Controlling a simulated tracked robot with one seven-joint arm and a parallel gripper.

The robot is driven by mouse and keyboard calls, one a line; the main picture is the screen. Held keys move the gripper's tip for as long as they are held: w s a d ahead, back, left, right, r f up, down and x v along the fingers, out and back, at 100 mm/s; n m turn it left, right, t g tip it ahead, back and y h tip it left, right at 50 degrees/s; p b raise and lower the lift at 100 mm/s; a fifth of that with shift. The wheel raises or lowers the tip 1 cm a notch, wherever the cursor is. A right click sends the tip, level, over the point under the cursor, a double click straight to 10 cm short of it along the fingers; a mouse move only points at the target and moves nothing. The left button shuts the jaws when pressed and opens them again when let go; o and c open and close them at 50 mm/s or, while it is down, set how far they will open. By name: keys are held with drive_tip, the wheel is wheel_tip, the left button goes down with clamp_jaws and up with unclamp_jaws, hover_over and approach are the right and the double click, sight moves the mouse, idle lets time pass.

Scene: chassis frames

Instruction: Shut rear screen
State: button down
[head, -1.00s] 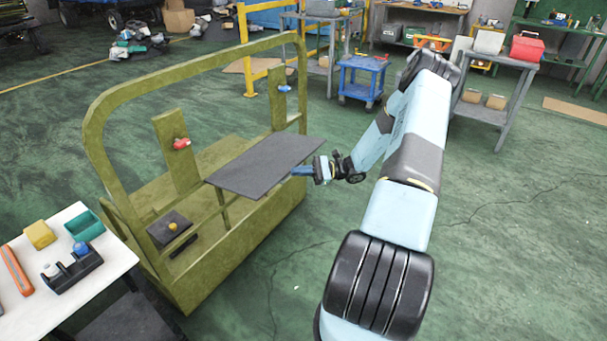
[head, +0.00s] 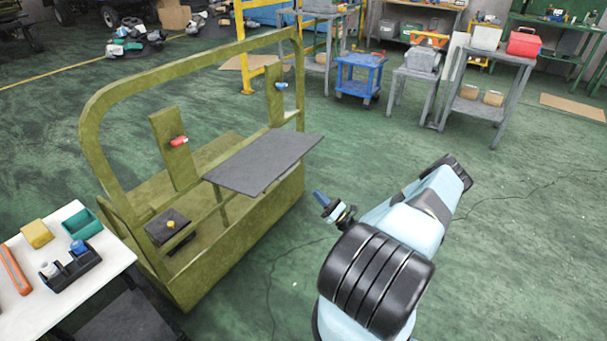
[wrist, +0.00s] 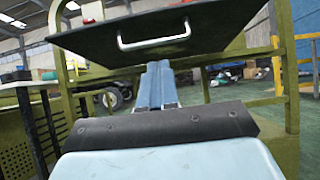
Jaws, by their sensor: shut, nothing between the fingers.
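The rear screen appears to be the flat dark grey panel (head: 262,163) on the olive green frame (head: 88,130). It sticks out roughly level from the frame's near side, towards my arm. In the wrist view the dark panel (wrist: 205,28) shows from below, with a pale bar handle (wrist: 153,41) on its underside. My gripper (head: 319,194) is shut and empty, to the right of the panel and apart from it in the head view. In the wrist view the blue fingers of my gripper (wrist: 154,64) point towards the frame, below the handle.
A red knob (head: 179,141) and a blue knob (head: 282,86) sit on the frame's uprights. A white table (head: 95,260) with small items stands at the left. A blue cart (head: 358,75) stands behind. The floor around my arm is clear.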

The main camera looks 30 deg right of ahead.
drive_tip(key=s+d+r+x, duration=0.1)
drive_tip(key=r+x, duration=0.1)
drive_tip(key=x, duration=1)
drive_tip(key=shift+a+r, duration=0.2)
drive_tip(key=shift+r, duration=0.15)
drive_tip(key=shift+d+r, duration=0.1)
